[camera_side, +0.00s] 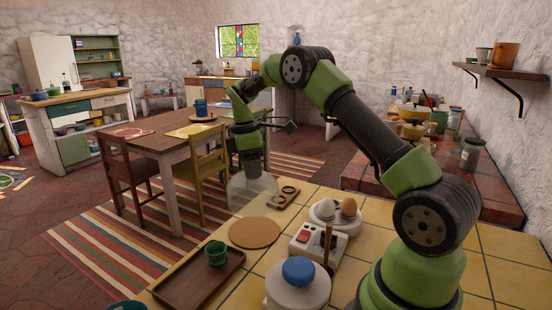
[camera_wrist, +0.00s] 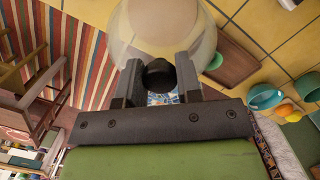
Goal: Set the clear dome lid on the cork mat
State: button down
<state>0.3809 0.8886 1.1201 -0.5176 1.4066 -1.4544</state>
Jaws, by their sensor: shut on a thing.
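My gripper (camera_side: 251,172) is shut on the dark knob (camera_wrist: 158,75) of the clear dome lid (camera_side: 252,192). The lid hangs upright below the gripper near the counter's far edge. In the wrist view the lid (camera_wrist: 135,40) spreads out beyond the two fingers, with the knob between them. The round cork mat (camera_side: 255,233) lies flat on the yellow tiles, bare, nearer the side camera than the lid. A tan patch shows through the lid in the wrist view; I cannot tell whether it is the mat.
A wooden tray (camera_side: 187,282) with a green cup (camera_side: 216,254) lies left of the mat. A wooden board with holes (camera_side: 283,194) is close beside the lid. A white device with a red switch (camera_side: 310,240), an egg holder (camera_side: 328,215) and a blue-lidded jar (camera_side: 298,287) stand right.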

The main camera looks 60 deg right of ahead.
notch_tip(320, 180, down, 7)
dwell(0.7)
jog(key=shift+f, duration=0.9)
dwell(2.1)
jog(key=c, duration=0.7)
grip_release()
jog(key=shift+r, duration=3.55)
